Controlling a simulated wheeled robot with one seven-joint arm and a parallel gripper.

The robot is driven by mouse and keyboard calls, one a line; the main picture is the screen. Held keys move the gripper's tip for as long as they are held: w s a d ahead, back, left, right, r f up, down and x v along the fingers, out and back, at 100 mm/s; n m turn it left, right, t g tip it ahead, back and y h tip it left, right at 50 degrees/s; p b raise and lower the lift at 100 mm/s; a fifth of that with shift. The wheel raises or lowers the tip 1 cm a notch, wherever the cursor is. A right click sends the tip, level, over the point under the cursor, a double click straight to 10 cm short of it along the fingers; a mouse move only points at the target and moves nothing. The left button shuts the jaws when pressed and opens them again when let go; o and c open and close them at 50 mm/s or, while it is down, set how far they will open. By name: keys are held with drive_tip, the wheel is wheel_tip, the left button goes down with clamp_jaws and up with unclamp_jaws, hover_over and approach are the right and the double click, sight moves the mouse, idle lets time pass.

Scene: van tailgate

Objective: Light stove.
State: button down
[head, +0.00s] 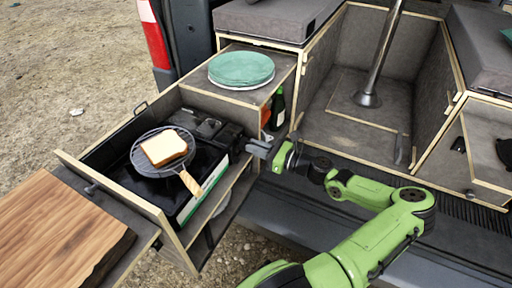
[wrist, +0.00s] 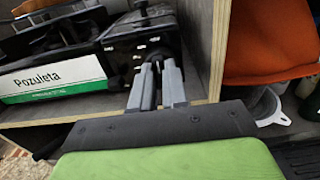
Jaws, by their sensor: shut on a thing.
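The black camping stove (head: 212,124) sits in the pulled-out drawer, with a white and green "Pozuleta" label on its front. The label also shows in the wrist view (wrist: 55,80). A round grill pan (head: 145,156) with bread (head: 164,148) is on the stove. My gripper (head: 258,148) is at the right end of the stove's front. In the wrist view my gripper (wrist: 157,70) has its fingertips closed around the dark stove knob (wrist: 153,55), which they mostly hide. I cannot see a flame.
The drawer's wooden walls (head: 133,202) surround the stove. Green plates (head: 241,68) are on the cabinet top behind. A dark bottle (head: 277,107) and an orange item (wrist: 270,45) are in the compartment beside the drawer. A wooden board (head: 58,230) is at the left front.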

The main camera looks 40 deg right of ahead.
drive_tip(key=shift+n, duration=0.3)
drive_tip(key=n+b, duration=0.1)
drive_tip(key=n, duration=0.6)
drive_tip(key=n+b, duration=0.1)
drive_tip(key=n, duration=0.7)
drive_tip(key=n+b, duration=0.1)
drive_tip(key=n, duration=0.7)
drive_tip(key=shift+a+f+b, duration=0.1)
drive_tip(key=shift+f+b, duration=0.2)
drive_tip(key=shift+b, duration=0.1)
drive_tip(key=shift+n, duration=0.4)
drive_tip(key=c, duration=1.1)
unclamp_jaws()
drive_tip(key=shift+c, duration=0.2)
